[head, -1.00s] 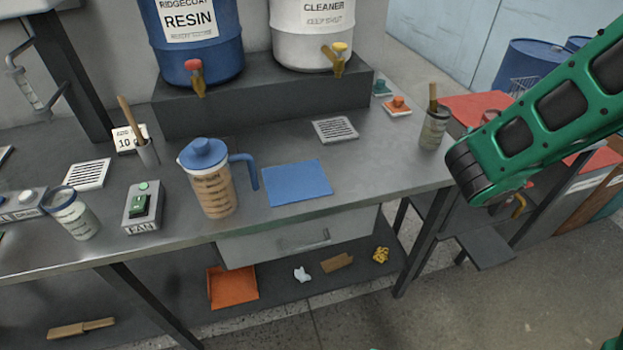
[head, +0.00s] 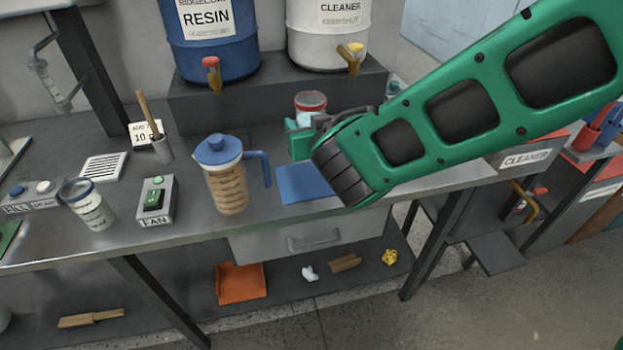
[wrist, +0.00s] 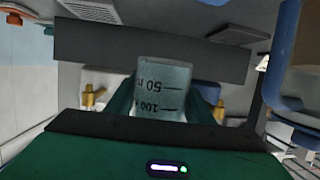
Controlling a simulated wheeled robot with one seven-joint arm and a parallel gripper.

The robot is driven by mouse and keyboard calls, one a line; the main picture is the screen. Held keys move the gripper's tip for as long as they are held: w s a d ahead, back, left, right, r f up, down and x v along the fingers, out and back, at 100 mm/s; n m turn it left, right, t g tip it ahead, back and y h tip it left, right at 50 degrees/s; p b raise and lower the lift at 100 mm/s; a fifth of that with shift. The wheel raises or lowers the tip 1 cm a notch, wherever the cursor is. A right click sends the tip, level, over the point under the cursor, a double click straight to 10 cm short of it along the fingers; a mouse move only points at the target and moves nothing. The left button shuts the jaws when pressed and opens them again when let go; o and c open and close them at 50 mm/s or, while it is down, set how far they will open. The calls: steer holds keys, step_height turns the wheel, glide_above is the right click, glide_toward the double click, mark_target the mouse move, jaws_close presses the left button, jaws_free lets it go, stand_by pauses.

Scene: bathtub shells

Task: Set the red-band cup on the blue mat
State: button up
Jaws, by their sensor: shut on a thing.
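The red-band cup (head: 311,101) is a small clear cup with a red rim band, held above the bench in the head view. In the wrist view the cup (wrist: 163,88) shows 50 and 100 marks between the two green fingers. My gripper (head: 304,128) is shut on it; the fingers and wrist hide its lower part in the head view. The blue mat (head: 300,184) lies flat on the bench below and in front of the cup. My wrist covers the mat's right part.
A blue-lidded jug (head: 226,182) stands just left of the mat, its handle toward it. Behind is a dark step (head: 230,105) bearing a resin drum (head: 208,50) and a cleaner drum (head: 328,50) with taps. A blue-rimmed cup (head: 90,208) and a FAN switch box (head: 154,200) stand left.

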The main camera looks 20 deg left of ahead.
mark_target(304, 169)
steer(key=shift+s+a+f, duration=0.1)
steer(key=shift+a+f, duration=0.05)
steer(key=shift+f, duration=2.35)
steer(key=shift+s+a+f, duration=0.1)
steer(key=shift+a+f, duration=0.05)
steer(key=shift+f, duration=2.3)
steer(key=o, duration=1.1)
steer(key=shift+f, duration=0.15)
steer(key=shift+o, duration=0.2)
